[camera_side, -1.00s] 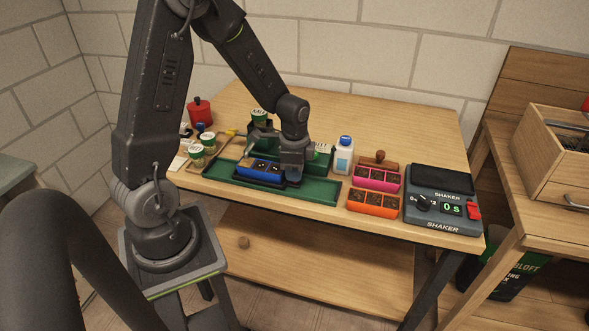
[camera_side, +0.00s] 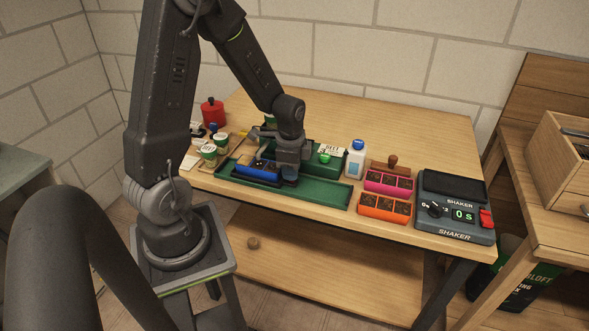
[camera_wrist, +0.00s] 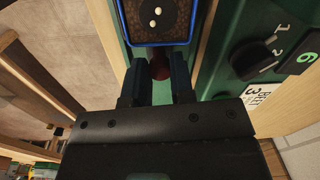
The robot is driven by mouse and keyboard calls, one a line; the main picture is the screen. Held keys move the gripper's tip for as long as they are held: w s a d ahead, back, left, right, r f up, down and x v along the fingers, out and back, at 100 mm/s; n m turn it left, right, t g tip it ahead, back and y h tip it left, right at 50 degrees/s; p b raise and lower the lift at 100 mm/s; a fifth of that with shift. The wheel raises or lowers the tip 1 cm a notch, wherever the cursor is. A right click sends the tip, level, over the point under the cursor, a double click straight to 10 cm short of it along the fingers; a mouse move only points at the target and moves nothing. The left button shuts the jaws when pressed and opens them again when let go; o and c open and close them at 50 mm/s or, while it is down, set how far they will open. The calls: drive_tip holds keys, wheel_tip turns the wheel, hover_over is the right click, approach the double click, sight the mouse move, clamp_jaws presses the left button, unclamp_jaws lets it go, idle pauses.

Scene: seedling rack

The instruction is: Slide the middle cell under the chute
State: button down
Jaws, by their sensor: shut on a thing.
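A blue cell tray (camera_side: 257,179) stands in the long green trough (camera_side: 318,200) in the side view. Its cells hold dark soil. In the wrist view the nearest cell of the blue tray (camera_wrist: 160,43) has two pale seeds on its soil. My gripper (camera_side: 289,178) is at the tray's right end. In the wrist view my gripper (camera_wrist: 160,82) is shut on a dark red knob (camera_wrist: 160,68) at that end. A green seeder box (camera_side: 319,166) with a card reading BEET stands behind the trough. My arm hides part of the seeder, and I cannot make out the chute.
A white bottle (camera_side: 356,160), a pink tray (camera_side: 388,187) and an orange tray (camera_side: 384,210) stand to the right, before a grey shaker (camera_side: 450,218). Seed tins (camera_side: 208,152) and a red pot (camera_side: 213,112) stand at the left. The trough's right part is empty.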

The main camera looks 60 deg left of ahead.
drive_tip(key=c, duration=1)
unclamp_jaws()
drive_tip(key=shift+o, duration=0.2)
wheel_tip(320, 180, up, 14)
drive_tip(key=shift+s+d, duration=0.15)
drive_tip(key=shift+d, duration=0.15)
drive_tip(key=s+d+r+n+t, duration=0.2)
drive_tip(key=s+d+r+n, duration=0.1)
drive_tip(key=d, duration=0.5)
drive_tip(key=s+d+r+n+t, duration=0.3)
drive_tip(key=s+d, duration=0.3)
drive_tip(key=d, duration=0.2)
drive_tip(key=shift+s+r+n, duration=0.25)
drive_tip(key=shift+r+n, duration=0.35)
